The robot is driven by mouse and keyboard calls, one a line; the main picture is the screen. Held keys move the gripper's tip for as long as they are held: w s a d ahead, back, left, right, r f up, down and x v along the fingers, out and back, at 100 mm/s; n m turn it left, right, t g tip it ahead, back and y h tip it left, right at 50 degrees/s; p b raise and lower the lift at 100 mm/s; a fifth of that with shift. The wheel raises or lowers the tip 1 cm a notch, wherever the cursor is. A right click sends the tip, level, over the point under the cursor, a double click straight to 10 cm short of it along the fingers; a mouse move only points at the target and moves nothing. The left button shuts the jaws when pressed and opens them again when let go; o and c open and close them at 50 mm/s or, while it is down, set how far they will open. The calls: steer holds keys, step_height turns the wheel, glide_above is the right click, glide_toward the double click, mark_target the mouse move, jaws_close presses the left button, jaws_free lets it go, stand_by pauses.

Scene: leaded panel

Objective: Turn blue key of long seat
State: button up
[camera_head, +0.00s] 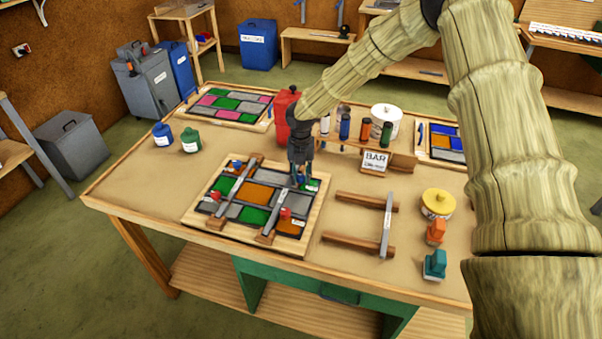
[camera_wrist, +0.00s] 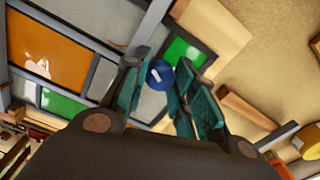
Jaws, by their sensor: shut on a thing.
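The leaded panel (camera_head: 259,192) lies on a light wooden board (camera_head: 313,215) on the table, with orange, green and grey panes. Two metal bars with wooden ends cross it, the left bar (camera_head: 236,188) and the right bar (camera_head: 283,212). Small red and blue pieces sit by them. My gripper (camera_head: 301,180) is low over the panel's far right corner. In the wrist view the round blue key (camera_wrist: 160,75), with a white mark on top, sits between my teal fingers (camera_wrist: 163,92). My gripper is shut on it. Its lower part is hidden.
A third bar (camera_head: 386,226) with two wooden rails lies right of the board. The table's front left is clear.

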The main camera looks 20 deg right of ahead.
mark_target(301, 175)
steer(key=n, duration=0.5)
steer(key=shift+p, duration=0.4)
stand_by(0.3)
steer(key=o, duration=1)
steer(key=shift+o, duration=0.2)
steer(key=shift+r, duration=0.15)
step_height(301, 175, up, 12)
steer(key=shift+d, duration=0.15)
